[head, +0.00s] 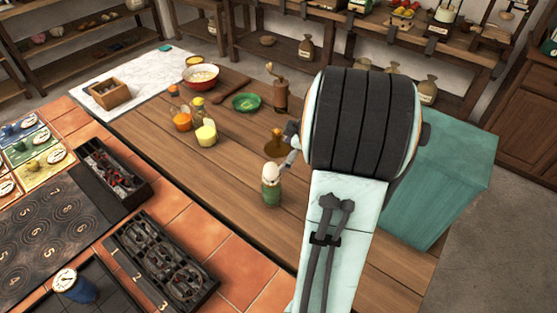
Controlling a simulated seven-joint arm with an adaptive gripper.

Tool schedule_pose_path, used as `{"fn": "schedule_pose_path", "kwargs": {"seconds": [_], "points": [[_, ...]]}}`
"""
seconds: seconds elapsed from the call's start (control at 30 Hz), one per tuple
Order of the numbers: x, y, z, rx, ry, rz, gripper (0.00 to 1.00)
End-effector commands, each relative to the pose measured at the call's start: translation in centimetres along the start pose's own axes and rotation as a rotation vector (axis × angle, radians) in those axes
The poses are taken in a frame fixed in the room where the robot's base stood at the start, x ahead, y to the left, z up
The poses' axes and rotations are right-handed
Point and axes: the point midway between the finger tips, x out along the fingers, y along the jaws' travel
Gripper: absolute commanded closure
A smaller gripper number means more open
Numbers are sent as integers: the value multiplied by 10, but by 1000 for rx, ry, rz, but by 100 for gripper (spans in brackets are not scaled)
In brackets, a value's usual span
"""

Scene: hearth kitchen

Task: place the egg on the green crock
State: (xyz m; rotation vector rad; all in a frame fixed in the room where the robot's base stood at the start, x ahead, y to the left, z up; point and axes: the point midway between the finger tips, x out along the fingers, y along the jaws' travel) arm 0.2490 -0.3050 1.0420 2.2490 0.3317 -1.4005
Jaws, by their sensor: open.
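A small green crock (271,193) stands upright on the wooden counter, left of my arm. A pale, rounded egg (271,173) shows at the top of the crock and appears to rest on it. My gripper (286,161) is open, just above and to the right of the egg. A finger is very close to the egg; whether it touches cannot be told. Much of the gripper is hidden behind my large dark and pale arm link.
Behind the crock are a brown dish (275,146), a pepper mill (280,95), a green bowl (246,102) and bottles (203,120). A cutlery tray (112,172) and a black rack (162,262) lie left on tiles. The wood left of the crock is clear.

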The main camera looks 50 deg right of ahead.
Motion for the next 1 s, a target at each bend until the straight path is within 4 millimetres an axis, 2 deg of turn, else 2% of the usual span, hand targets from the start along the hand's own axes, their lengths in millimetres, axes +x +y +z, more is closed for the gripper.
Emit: {"fn": "schedule_pose_path", "kwargs": {"seconds": [0.1, 0.27, 0.37, 0.47, 0.53, 0.6, 0.63, 0.7, 0.8, 0.9, 1.0], "points": [[-10, 0, 0, 0, 0, 1, 31], [-14, -1, -1, 0, 0, -1, 31], [-15, -15, -21, 10, -2, -31, 31], [-21, -59, -66, 57, -26, -107, 31], [-31, -109, -99, 109, -67, -176, 31], [-44, -164, -118, 171, -131, -233, 31], [-50, -188, -122, 197, -162, -252, 31], [-64, -235, -120, 257, -237, -277, 31], [-80, -284, -105, 329, -329, -280, 31], [-90, -310, -89, 382, -390, -266, 31], [-94, -321, -79, 413, -420, -253, 31]]}}
